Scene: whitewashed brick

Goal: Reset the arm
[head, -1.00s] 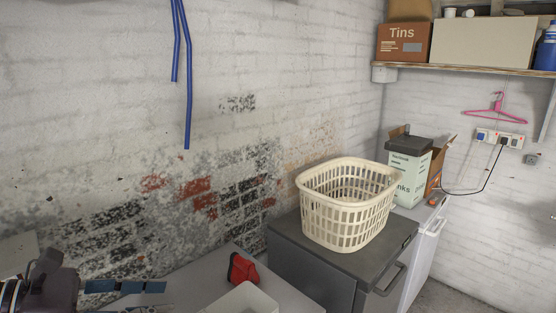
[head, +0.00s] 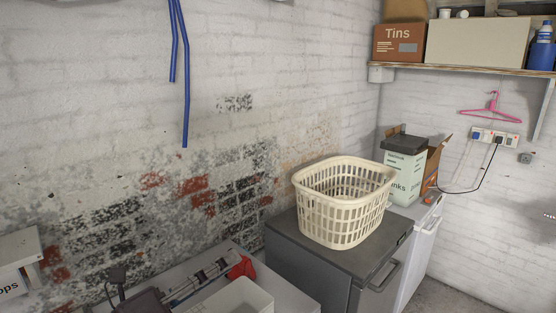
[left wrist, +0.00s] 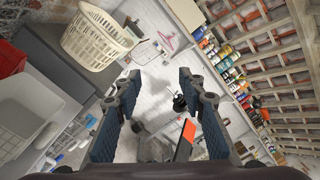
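My right gripper is in neither view.
A cream laundry basket (head: 345,205) stands on a dark grey cabinet (head: 310,255). A white tub (head: 240,298) and the red object (head: 243,267) lie on the worktop. A shelf (head: 465,70) with boxes hangs at upper right.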

